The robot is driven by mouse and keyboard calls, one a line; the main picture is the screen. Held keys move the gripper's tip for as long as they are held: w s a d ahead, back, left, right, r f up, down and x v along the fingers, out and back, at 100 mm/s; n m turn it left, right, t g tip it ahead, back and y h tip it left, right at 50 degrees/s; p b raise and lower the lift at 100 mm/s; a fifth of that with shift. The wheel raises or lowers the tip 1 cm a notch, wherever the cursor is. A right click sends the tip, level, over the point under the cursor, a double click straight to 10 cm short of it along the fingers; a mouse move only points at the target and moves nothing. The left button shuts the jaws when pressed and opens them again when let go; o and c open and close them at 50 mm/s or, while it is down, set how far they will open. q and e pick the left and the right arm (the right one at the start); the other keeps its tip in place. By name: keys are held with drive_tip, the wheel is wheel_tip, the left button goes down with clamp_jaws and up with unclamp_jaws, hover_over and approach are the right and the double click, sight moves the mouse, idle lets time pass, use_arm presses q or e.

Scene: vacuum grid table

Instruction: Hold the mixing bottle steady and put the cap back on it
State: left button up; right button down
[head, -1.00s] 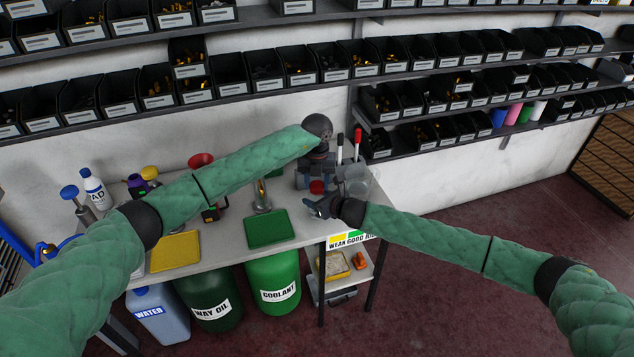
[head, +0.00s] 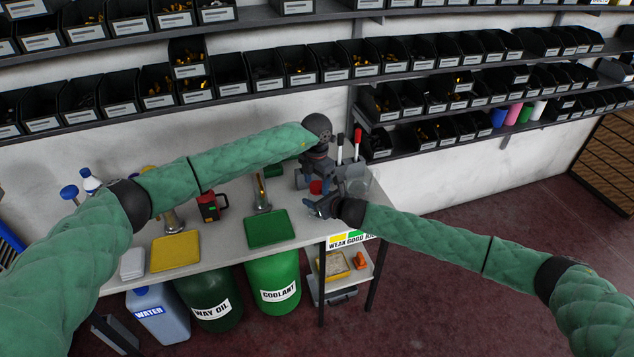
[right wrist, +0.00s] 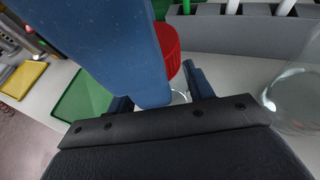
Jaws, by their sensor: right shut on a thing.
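The red cap (head: 316,187) shows below my left gripper (head: 317,172), which points down near it. In the right wrist view the red cap (right wrist: 170,52) is partly hidden behind a large blue part of my left gripper. I cannot tell whether the left jaws are open or grip the cap. My right gripper (head: 322,207) reaches in from the right, low at the table's right end. In its wrist view its blue fingers (right wrist: 160,97) are shut on the mixing bottle. Only a sliver of the clear bottle (right wrist: 181,96) shows below the cap; the rest is hidden.
Clear glassware (head: 360,183) and a rack with red- and white-topped tools (head: 349,150) stand close behind the grippers. A green tray (head: 269,229) and a yellow tray (head: 175,250) lie to the left. Bin shelves (head: 270,78) line the wall.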

use_arm(q)
drive_tip(key=shift+s+d, duration=0.1)
drive_tip(key=shift+d, duration=0.05)
wheel_tip(320, 180, up, 12)
idle(0.7)
use_arm(e)
drive_tip(key=shift+c, duration=2.4)
unclamp_jaws()
drive_tip(key=shift+s+d+r, duration=0.15)
drive_tip(key=shift+s+d, duration=0.2)
drive_tip(key=shift+d, duration=0.05)
use_arm(q)
drive_tip(key=shift+f+b, duration=1.15)
use_arm(e)
drive_tip(key=v, duration=0.6)
drive_tip(key=shift+s+r, duration=0.25)
drive_tip(key=shift+d, duration=0.1)
